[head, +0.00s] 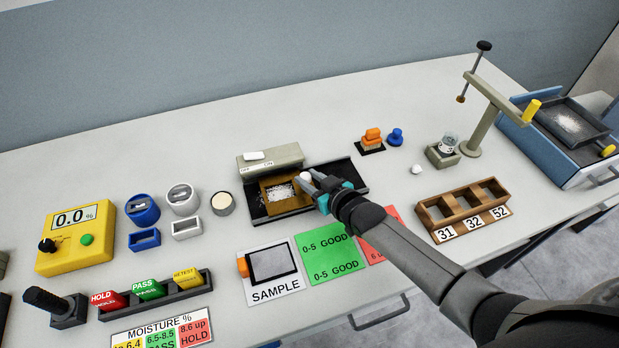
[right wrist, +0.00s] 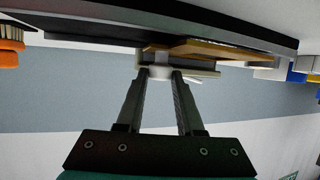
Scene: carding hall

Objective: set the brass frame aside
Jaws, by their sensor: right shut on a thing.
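The brass frame (head: 267,204) is a flat square around a patch of white fibre (head: 281,192). It lies at or just above the black tray (head: 345,176), in front of the grey lamp housing (head: 270,158). My right gripper (head: 313,180) is at the frame's right side, shut on a pale knob there. In the right wrist view the fingertips (right wrist: 161,76) close on this pale piece, beside the brass edge (right wrist: 215,51). Whether the frame is clear of the tray, I cannot tell. My left gripper is not in view.
Green and red cards (head: 328,252) lie in front of the tray, partly under my right arm. A sample pad (head: 272,263) is to their left. A wooden numbered rack (head: 470,211) stands right.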

